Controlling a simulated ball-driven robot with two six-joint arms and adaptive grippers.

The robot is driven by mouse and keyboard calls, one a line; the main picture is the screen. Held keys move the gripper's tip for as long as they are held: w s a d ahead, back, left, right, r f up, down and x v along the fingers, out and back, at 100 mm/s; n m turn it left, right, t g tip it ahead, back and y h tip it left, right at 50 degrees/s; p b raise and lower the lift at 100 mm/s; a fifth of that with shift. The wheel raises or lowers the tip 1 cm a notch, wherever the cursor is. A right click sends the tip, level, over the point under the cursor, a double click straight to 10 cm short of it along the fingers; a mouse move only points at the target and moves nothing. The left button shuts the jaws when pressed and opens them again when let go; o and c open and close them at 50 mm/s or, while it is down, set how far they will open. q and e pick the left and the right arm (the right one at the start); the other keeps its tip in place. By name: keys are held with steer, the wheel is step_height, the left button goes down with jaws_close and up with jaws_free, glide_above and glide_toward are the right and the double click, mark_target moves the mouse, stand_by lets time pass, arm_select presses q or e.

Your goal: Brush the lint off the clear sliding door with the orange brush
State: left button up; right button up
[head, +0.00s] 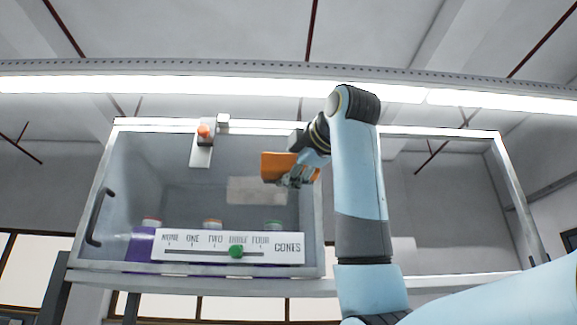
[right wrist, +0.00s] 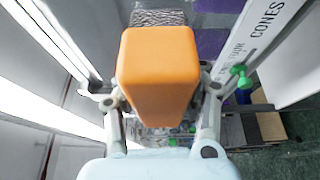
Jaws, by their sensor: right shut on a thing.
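The clear sliding door (head: 160,190) is a see-through panel in a grey frame, with a dark handle (head: 97,217) on its left side. My right gripper (head: 300,176) is shut on the orange brush (head: 277,166) and holds it in front of the door's upper right part. In the right wrist view the brush (right wrist: 158,75) fills the middle, between the two fingers (right wrist: 160,105). A patterned, greyish strip shows beyond the brush there. I cannot tell whether the brush touches the door. A pale patch (head: 255,190) shows on the door below the brush; it may be lint. My left gripper is not in view.
A white scale plate (head: 190,243) with a green slider knob (head: 236,251) crosses the door's lower part. An orange button (head: 204,131) sits on a bracket at the top. Purple cones (head: 140,243) stand behind the door. The frame's right half (head: 450,200) looks open.

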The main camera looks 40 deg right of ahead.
steer(key=w+d, duration=0.3)
steer(key=w, duration=0.1)
glide_toward(221, 191)
steer(key=w, duration=0.4)
steer(key=shift+w+a, duration=0.1)
steer(key=shift+w, duration=0.2)
steer(key=shift+w+d, duration=0.55)
steer(key=shift+w, duration=0.2)
stand_by(0.7)
